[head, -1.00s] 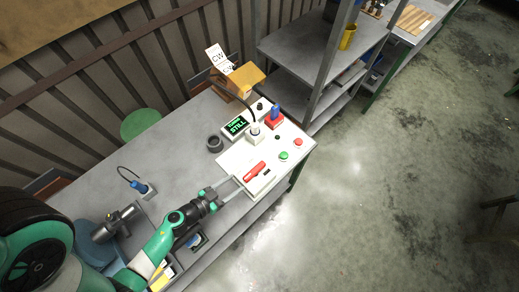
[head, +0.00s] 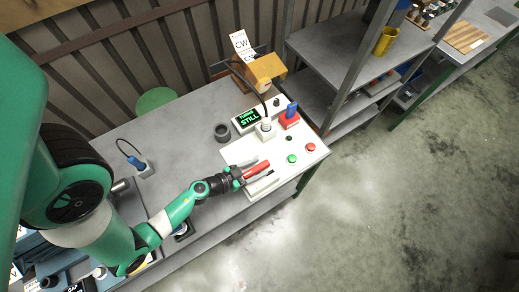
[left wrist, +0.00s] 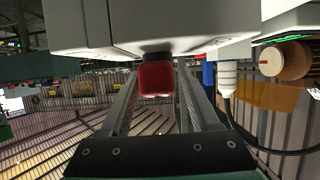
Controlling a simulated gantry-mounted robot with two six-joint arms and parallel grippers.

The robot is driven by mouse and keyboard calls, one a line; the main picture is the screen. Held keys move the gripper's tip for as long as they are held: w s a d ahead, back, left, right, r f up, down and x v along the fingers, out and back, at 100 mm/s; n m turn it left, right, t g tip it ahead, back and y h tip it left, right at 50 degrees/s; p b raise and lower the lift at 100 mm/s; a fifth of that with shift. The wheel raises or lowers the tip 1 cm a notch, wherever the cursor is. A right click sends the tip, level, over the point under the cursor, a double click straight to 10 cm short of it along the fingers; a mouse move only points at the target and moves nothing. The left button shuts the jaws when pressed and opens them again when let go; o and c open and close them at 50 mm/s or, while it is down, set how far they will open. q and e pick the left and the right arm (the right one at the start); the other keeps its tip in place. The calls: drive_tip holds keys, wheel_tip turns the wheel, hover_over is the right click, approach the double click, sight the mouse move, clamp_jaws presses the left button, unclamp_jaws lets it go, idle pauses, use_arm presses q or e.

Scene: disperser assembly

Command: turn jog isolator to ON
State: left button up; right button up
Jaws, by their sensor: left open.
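My left gripper (head: 262,174) is open at the handle, with fingers pointing right. In the left wrist view a red knob end (left wrist: 157,78) sits between the two open fingers (left wrist: 157,100), under a pale box (left wrist: 150,25). I cannot tell whether the fingers touch it. My right gripper is not in view.
Green (head: 292,159) and red (head: 310,147) buttons sit right of the handle. A display reading STILL (head: 247,118), a blue-and-red switch (head: 290,115) and a white plug with a cable (head: 265,130) stand behind. A dark ring (head: 222,132) is to the left.

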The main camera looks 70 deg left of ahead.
use_arm(q)
clamp_jaws()
